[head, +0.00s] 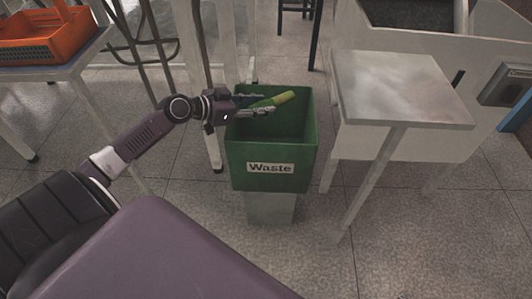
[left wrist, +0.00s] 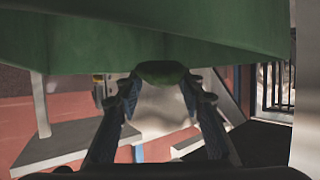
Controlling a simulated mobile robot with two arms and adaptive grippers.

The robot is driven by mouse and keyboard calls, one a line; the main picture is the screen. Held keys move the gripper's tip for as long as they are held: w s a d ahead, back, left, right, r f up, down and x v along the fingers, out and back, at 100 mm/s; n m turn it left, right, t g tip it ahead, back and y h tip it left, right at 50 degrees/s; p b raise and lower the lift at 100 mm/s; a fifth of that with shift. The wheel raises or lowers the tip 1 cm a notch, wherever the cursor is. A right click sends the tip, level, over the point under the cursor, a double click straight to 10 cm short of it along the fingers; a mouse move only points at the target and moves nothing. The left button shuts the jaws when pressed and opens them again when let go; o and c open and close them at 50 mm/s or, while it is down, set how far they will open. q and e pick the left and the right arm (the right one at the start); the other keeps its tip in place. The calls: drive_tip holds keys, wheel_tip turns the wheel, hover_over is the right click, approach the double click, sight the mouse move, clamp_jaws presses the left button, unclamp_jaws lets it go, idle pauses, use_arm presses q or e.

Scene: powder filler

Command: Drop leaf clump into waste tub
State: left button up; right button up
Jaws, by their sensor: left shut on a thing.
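The leaf clump (head: 273,101) is a long green piece with a lighter, yellowish end. My left gripper (head: 262,106) is shut on it and holds it over the open mouth of the green waste tub (head: 270,180), near its left side. The tub has a white "Waste" label on its front. In the left wrist view the clump (left wrist: 162,72) shows end-on between the two fingertips of the left gripper (left wrist: 162,82), with green tub wall (left wrist: 200,30) filling the top. My right gripper is not in view.
The tub stands on a grey pedestal (head: 270,208). A small grey-topped table (head: 400,90) is close on its right, with a white machine behind. An orange basket (head: 45,35) sits on a table at the far left. The tiled floor in front is clear.

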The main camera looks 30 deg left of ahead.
use_arm(q)
drive_tip(key=o, duration=1.2)
drive_tip(key=shift+o, duration=0.2)
drive_tip(key=v, duration=1.2)
